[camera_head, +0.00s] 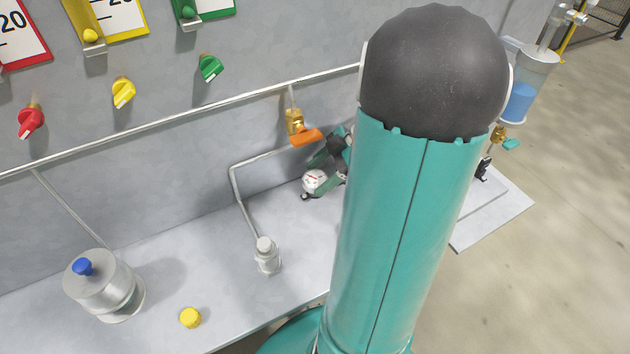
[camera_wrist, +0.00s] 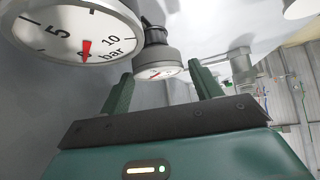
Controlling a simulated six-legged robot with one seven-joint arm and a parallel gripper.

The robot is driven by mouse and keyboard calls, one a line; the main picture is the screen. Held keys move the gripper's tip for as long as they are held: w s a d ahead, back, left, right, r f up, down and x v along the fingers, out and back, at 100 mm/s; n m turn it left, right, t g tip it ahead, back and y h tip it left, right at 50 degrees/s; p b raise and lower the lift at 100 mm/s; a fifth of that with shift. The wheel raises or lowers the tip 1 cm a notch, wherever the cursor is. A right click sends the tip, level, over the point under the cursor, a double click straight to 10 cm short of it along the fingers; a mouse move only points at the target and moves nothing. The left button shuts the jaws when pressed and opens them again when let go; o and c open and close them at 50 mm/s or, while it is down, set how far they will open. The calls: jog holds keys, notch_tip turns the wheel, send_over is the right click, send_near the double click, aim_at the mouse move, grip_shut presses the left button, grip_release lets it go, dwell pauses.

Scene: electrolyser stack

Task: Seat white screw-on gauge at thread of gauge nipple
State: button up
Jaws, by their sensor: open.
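My gripper (camera_wrist: 161,70) is open in the wrist view, its two green fingers spread and nothing clamped between them. A small round gauge (camera_wrist: 158,60) with a grey body, white face and red pointer lies beyond the fingertips, in line with the gap. A larger white gauge (camera_wrist: 78,28) marked "bar", with a red pointer, is close to the camera at upper left. In the head view one white gauge (camera_head: 314,180) shows beside my gripper, just left of my arm. I cannot tell which wrist-view gauge it is. I cannot make out the nipple's thread.
A brass valve with an orange handle (camera_head: 305,137) is just above the gripper. A bent pipe (camera_head: 234,185) runs down to a grey fitting (camera_head: 267,256). A metal vessel with a blue knob (camera_head: 104,287) and a yellow cap (camera_head: 190,317) stand on the bench. My arm hides the bench's right part.

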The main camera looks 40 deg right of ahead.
aim_at(314, 178)
jog(key=x, duration=0.4)
jog(key=shift+w+f, duration=0.15)
jog(key=shift+f, duration=0.1)
jog(key=c, duration=0.8)
jog(key=shift+w+r, duration=0.1)
jog(key=shift+r, duration=0.1)
